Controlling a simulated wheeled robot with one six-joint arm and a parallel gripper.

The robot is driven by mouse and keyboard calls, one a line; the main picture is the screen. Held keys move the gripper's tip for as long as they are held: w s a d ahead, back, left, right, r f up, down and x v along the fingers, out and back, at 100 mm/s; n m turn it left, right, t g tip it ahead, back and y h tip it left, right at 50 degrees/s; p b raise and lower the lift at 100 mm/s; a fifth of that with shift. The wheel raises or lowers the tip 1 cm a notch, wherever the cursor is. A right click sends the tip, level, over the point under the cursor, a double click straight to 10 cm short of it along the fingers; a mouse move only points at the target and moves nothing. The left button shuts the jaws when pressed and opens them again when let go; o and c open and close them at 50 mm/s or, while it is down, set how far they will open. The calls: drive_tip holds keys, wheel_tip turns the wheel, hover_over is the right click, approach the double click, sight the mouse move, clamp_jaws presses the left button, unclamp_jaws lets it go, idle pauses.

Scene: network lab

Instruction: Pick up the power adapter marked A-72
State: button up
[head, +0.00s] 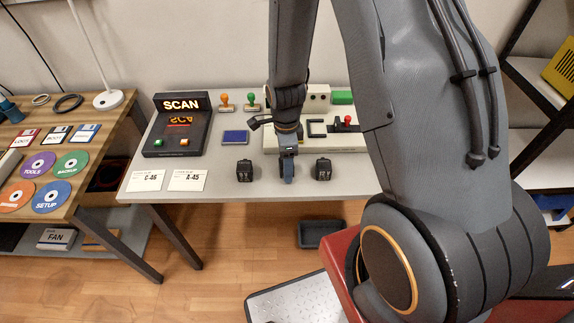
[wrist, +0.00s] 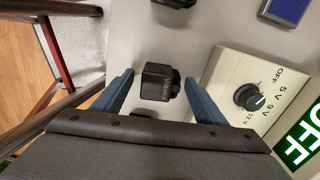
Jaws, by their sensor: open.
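My gripper (head: 287,180) points down at the table's front part, between two small black adapters, a left one (head: 244,166) and a right one (head: 323,169). In the wrist view my gripper (wrist: 159,77) has its two blue fingers spread. A black adapter (wrist: 157,82) sits between them, with a gap on both sides. It seems to be a third one, hidden behind my gripper in the head view. Its small pale lettering is not readable. Another adapter (wrist: 175,2) is cut off at the top edge. No A-72 mark is readable on any adapter.
A pale box with a voltage dial (wrist: 253,97) stands close to the right finger. The grey table (head: 225,184) also holds a SCAN unit (head: 180,125), stamps, a blue pad (head: 235,137) and cards reading C-46 (head: 147,181) and A-45 (head: 187,180). A dark bin (head: 318,233) is on the floor.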

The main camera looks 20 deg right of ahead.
drive_tip(key=c, duration=1.2)
drive_tip(key=shift+c, duration=0.2)
drive_tip(key=shift+r, duration=0.15)
